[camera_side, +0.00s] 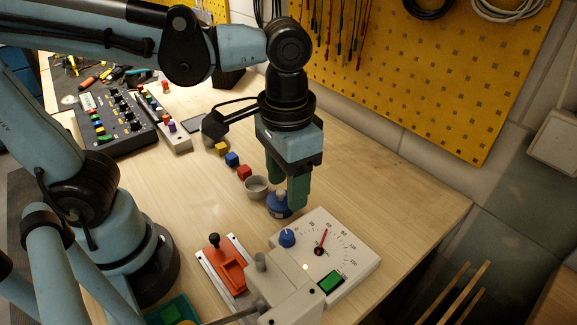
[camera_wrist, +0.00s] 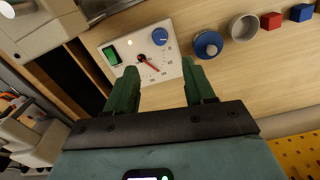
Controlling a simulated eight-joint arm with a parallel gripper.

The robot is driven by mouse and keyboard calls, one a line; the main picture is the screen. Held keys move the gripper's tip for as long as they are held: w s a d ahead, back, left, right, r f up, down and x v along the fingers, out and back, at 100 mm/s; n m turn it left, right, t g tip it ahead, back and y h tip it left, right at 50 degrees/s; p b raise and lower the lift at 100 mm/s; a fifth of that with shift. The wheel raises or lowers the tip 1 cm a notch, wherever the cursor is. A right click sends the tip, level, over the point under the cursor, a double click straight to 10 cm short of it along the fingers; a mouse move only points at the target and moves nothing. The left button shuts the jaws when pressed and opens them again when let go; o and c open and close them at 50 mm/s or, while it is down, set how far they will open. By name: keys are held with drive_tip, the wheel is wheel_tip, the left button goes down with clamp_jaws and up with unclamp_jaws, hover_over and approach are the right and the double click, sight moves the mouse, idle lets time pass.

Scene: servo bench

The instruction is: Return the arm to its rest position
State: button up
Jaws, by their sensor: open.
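My gripper (camera_side: 288,188) has green fingers and hangs down from my blue arm above the right part of the bench. In the wrist view my gripper (camera_wrist: 157,82) shows its two fingers spread apart with nothing between them. In the side view its fingertips are near a blue round piece with a grey knob (camera_side: 279,205); whether they touch it cannot be told there. In the wrist view the blue round piece (camera_wrist: 208,45) lies beyond the right fingertip, outside the fingers.
A white dial panel (camera_side: 343,254) with a red needle stands in front, beside a red slider block (camera_side: 228,268). A grey cup (camera_side: 257,187), red cube (camera_side: 244,172) and blue cube (camera_side: 232,159) line the bench. A yellow pegboard (camera_side: 440,75) rises behind. The bench's right part is clear.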

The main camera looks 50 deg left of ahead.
drive_tip(key=shift+r, duration=0.25)
drive_tip(key=w+a+n+t, duration=0.1)
drive_tip(key=w+a+t, duration=0.1)
drive_tip(key=a, duration=0.4)
drive_tip(key=w+a+f+t, duration=0.1)
drive_tip(key=w+a+t, duration=0.1)
drive_tip(key=a+t, duration=0.3)
drive_tip(key=shift+w+a+f+n, duration=0.2)
drive_tip(key=shift+w+a+n, duration=0.2)
drive_tip(key=shift+a, duration=0.5)
drive_tip(key=shift+s, duration=0.1)
